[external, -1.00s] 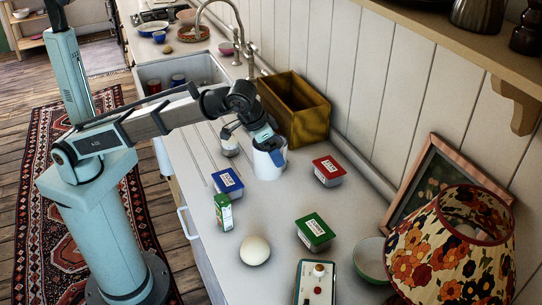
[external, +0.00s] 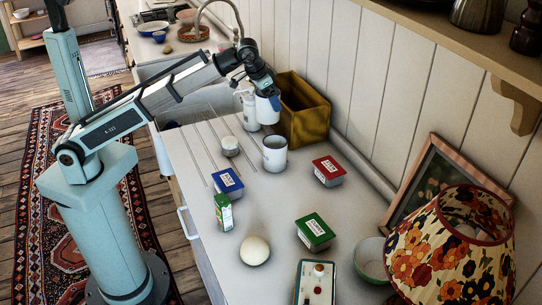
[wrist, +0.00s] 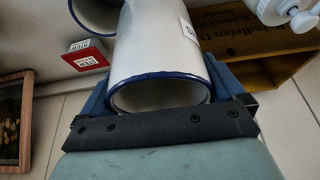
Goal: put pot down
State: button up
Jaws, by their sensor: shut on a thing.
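My gripper (external: 262,86) is shut on a white pot (external: 267,110), in front of the wooden box. In the wrist view the pot (wrist: 155,45) has a blue rim and a label, with the fingers (wrist: 160,97) at either side of the rim end. Its rim end faces the wrist camera. The pot looks raised, but its exact height over the counter cannot be told. A similar white mug (external: 274,155) with a blue rim stands on the counter nearer the external camera; a blue-rimmed vessel also shows at the wrist view's top left (wrist: 97,15).
The wooden box (external: 315,122) is close right.

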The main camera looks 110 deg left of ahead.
jog(key=s+a, duration=0.4)
jog(key=a, duration=0.1)
jog(key=shift+w+a+f, duration=0.1)
jog(key=shift+a+f, duration=0.05)
jog(key=shift+f, duration=3.6)
jog(key=shift+a+f, duration=0.1)
jog(key=shift+f, duration=3.65)
jog(key=shift+f, duration=0.15)
jog(key=o, duration=1)
jog(key=v, duration=1.2)
